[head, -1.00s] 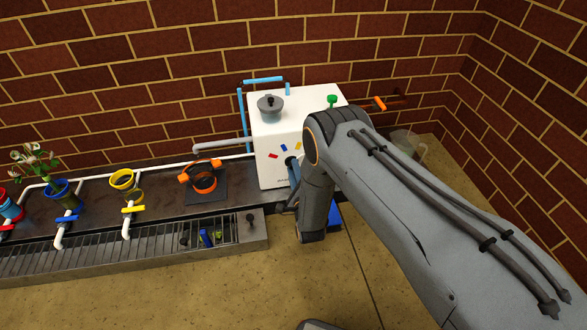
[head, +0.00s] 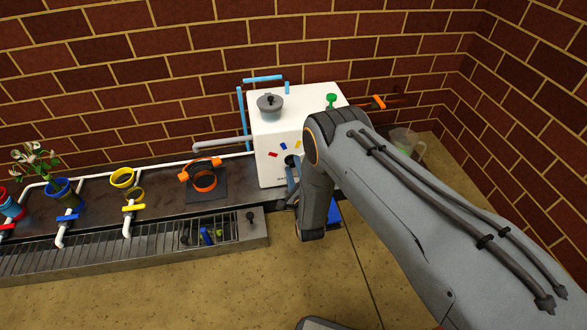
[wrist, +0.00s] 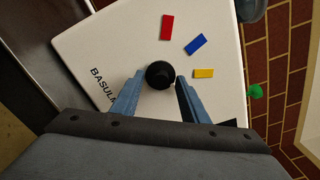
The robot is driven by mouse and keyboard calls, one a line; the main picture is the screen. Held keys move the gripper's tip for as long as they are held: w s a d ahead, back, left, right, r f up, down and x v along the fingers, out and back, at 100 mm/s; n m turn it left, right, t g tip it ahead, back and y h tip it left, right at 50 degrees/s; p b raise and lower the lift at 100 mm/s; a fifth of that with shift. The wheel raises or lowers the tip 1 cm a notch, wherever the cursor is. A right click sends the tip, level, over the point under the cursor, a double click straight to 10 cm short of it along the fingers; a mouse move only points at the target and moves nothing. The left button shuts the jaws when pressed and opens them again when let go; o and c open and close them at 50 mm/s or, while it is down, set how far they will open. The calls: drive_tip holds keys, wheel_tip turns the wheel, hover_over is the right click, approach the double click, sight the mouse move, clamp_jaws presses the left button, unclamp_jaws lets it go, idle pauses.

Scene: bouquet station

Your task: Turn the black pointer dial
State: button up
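The black dial (wrist: 159,75) sits on the front face of a white box (wrist: 110,55), which has red, blue and yellow marks beside the dial. My gripper (wrist: 160,78) faces it in the wrist view, one blue-grey fingertip on each side. The fingers are apart with the dial between their tips; narrow gaps seem to show, and firm contact is not visible. Which way the pointer faces cannot be made out.
A grey pot-shaped part with a black knob (head: 270,105) and a green knob (head: 331,100) are on the box top. Left are an orange-handled ring (head: 204,178), colored pots and valves, and a grated tray (head: 150,245). A clear jug (head: 405,142) stands right of the box.

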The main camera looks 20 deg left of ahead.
drive_tip(key=shift+s, duration=0.1)
drive_tip(key=p+v, duration=0.2)
drive_tip(key=v, duration=0.5)
drive_tip(key=shift+s+d, duration=0.25)
idle(0.4)
